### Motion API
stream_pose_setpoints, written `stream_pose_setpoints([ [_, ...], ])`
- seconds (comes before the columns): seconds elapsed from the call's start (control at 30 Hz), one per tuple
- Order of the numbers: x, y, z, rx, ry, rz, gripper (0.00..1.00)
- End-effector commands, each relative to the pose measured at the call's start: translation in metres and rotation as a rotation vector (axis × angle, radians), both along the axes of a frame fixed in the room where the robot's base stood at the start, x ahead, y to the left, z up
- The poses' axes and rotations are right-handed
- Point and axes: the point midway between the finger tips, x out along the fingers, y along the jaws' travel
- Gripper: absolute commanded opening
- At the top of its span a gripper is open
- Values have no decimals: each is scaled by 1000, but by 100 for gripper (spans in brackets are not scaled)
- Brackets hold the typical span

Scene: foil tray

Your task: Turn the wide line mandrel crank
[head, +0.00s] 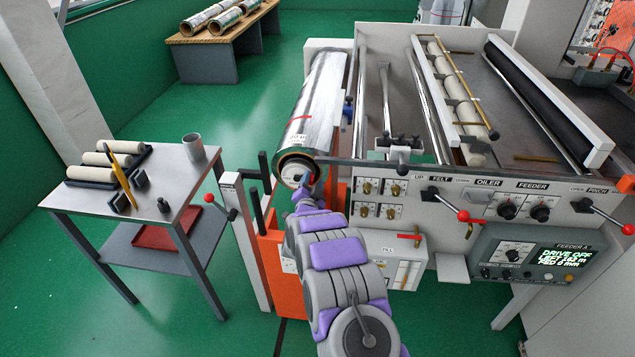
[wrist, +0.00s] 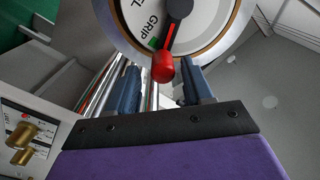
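The mandrel end is a white dial face (wrist: 210,30) with a brass-coloured rim; "GRIP" and part of another word ending in "EL" are readable. Its crank has a dark hub (wrist: 180,8) and a short arm down to a red knob (wrist: 163,68). In the head view the dial (head: 296,172) sits at the near end of the foil roll (head: 312,100), partly hidden by my gripper (head: 305,188). In the wrist view my gripper (wrist: 160,76) is open, one blue finger on each side of the knob's lower end, with gaps visible. I cannot tell any contact.
Orange posts (head: 270,260) stand below the roll. Control panels with brass knobs (head: 378,198) and red-tipped levers (head: 463,215) lie to the right. A steel side table (head: 160,215) with rollers and a cup stands at left. Green floor is open between.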

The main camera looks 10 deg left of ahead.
Motion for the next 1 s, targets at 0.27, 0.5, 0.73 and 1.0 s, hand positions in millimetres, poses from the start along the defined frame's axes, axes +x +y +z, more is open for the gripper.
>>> stream_pose_setpoints([
  [0.27, 6, -9, 3, 8, -2, 1, 51],
  [0.5, 6, -15, 4, 14, -2, 0, 44],
  [0.73, 6, -6, 0, 5, 0, -2, 22],
  [1.0, 6, -5, -1, 4, 3, 4, 0],
])
